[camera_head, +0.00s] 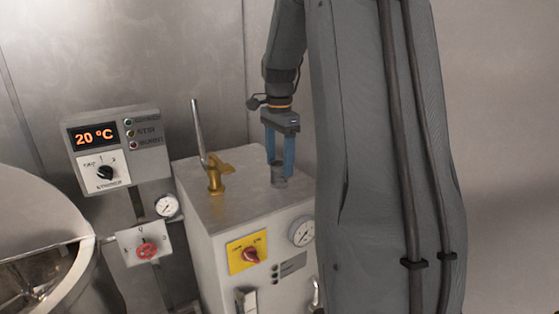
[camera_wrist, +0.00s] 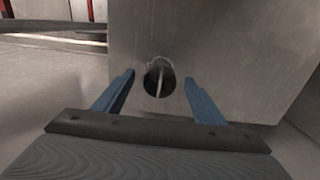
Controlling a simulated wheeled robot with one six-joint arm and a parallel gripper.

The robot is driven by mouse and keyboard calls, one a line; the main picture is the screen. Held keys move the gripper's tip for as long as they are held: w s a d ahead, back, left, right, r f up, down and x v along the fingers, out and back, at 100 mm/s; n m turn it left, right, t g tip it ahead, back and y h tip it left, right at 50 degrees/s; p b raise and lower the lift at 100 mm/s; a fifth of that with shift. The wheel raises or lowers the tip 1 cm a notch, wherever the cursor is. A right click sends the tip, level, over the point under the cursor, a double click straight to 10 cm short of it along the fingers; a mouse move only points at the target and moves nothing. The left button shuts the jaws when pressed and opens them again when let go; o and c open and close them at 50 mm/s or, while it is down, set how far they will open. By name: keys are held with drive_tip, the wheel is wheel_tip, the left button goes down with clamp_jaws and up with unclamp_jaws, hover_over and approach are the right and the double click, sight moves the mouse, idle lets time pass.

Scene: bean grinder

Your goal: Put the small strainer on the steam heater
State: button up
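The steam heater is a pale metal box (camera_head: 235,200) in the middle of the head view; its top fills the back of the wrist view (camera_wrist: 225,45). A small grey open cylinder (camera_head: 278,176), which looks like the small strainer, stands on the heater's top near the right. In the wrist view it shows a dark inside with a thin bright bar across its mouth (camera_wrist: 159,77). My gripper (camera_head: 279,166) points down over it, with its two blue fingers apart. The wrist view shows one finger on each side of the cylinder, with gaps between (camera_wrist: 159,88).
A brass valve with a long upright lever (camera_head: 214,175) stands on the heater top, left of my gripper. A gauge (camera_head: 302,231) and yellow switch plate (camera_head: 248,252) are on the heater's front. A control box reading 20 °C (camera_head: 115,146) and large round vessel (camera_head: 45,240) are at left.

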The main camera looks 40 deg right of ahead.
wheel_tip(320, 180, up, 12)
drive_tip(key=b, duration=0.4)
drive_tip(key=shift+r+b, duration=0.15)
drive_tip(key=shift+b, duration=0.25)
idle(0.3)
